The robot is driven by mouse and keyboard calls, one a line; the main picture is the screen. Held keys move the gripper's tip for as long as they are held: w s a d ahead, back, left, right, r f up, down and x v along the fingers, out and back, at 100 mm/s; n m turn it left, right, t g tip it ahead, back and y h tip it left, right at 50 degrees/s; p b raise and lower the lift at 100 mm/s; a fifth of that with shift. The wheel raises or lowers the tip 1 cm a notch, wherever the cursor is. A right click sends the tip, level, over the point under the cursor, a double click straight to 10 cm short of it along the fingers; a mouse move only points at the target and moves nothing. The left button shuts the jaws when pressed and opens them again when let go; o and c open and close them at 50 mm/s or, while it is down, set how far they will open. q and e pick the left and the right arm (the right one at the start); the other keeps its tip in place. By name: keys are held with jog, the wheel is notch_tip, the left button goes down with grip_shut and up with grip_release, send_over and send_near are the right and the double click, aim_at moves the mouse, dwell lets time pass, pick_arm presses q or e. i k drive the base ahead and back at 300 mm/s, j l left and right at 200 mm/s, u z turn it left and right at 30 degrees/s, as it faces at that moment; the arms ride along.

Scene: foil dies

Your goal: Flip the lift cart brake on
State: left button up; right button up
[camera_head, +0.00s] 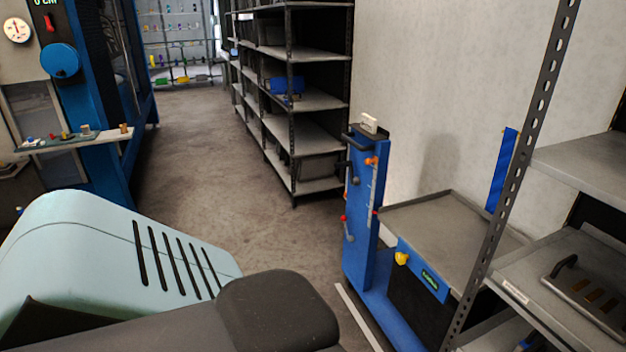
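The blue lift cart (362,225) stands right of centre against the wall. It has an upright column, a dark handle at the top (358,140) and a grey tray platform (440,222). Its column carries an orange knob (371,161), a dark round knob (355,180) and a small lever with a red tip and grey ball (348,230). A yellow knob (401,258) sits on the front panel beside a small green label (431,280). I cannot tell which control is the brake or how it is set. Neither gripper is in view.
A perforated rack post (510,130) and grey shelves (590,170) stand close on the right, partly covering the cart. Dark shelving (310,97) lines the back. A blue machine (85,100) with a small ledge (75,142) stands left. The floor (210,170) between is clear.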

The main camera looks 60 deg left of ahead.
aim_at(343, 218)
jog(key=u, duration=1.65)
jog(key=i+j+z, duration=0.1)
jog(key=i+j, duration=0.25)
jog(key=i+j+z, duration=0.1)
jog(key=i+j, duration=0.25)
jog(key=j, duration=0.15)
jog(key=i+j+z, duration=0.15)
jog(key=i+j, duration=0.15)
jog(key=j, duration=0.15)
jog(key=i+j+z, duration=0.1)
jog(key=i+j, duration=0.2)
jog(key=j, duration=0.15)
jog(key=i+j+z, duration=0.1)
jog(key=i+j, duration=0.2)
jog(key=j, duration=0.25)
jog(key=i+j+z, duration=0.1)
jog(key=i+j, duration=0.15)
jog(key=j, duration=0.25)
jog(key=i+j+z, duration=0.15)
jog(key=j, duration=0.4)
jog(key=i+j+z, duration=0.1)
jog(key=i+j, duration=0.2)
jog(key=j, duration=0.3)
